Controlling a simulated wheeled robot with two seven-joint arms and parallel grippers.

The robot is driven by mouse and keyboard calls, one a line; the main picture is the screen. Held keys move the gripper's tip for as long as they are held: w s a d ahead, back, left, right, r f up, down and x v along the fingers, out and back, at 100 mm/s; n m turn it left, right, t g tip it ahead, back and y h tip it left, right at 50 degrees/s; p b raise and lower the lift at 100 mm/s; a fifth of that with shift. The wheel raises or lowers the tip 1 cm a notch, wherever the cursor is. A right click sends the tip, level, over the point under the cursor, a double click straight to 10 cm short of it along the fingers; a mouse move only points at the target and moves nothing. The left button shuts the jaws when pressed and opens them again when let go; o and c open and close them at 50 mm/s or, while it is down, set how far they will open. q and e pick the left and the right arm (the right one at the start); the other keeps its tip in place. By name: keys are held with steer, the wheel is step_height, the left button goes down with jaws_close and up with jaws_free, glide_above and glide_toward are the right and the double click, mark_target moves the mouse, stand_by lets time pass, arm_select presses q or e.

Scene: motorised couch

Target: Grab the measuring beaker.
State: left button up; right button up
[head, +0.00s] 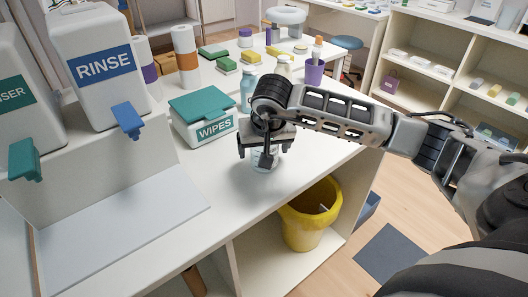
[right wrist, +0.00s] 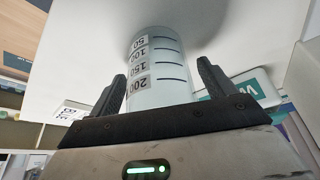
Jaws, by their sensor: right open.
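The measuring beaker (head: 265,160) is a clear cylinder standing on the white counter, mostly hidden behind my right gripper in the head view. In the right wrist view the beaker (right wrist: 157,75) shows graduation lines and labels 50, 100, 150 and 200. My right gripper (head: 266,152) comes down over it from above. In the right wrist view its two dark fingers (right wrist: 163,85) stand on either side of the beaker, with a visible gap at least on the right side. My left gripper is not in view.
A wipes box (head: 212,130) with a teal lid stands just left of my gripper. Bottles (head: 248,92) stand close behind it. A rinse dispenser (head: 95,85) is at the left. A yellow bin (head: 300,225) sits below the counter edge. The counter's front left is clear.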

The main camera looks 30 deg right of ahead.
steer(key=c, duration=1.1)
steer(key=shift+r, duration=0.1)
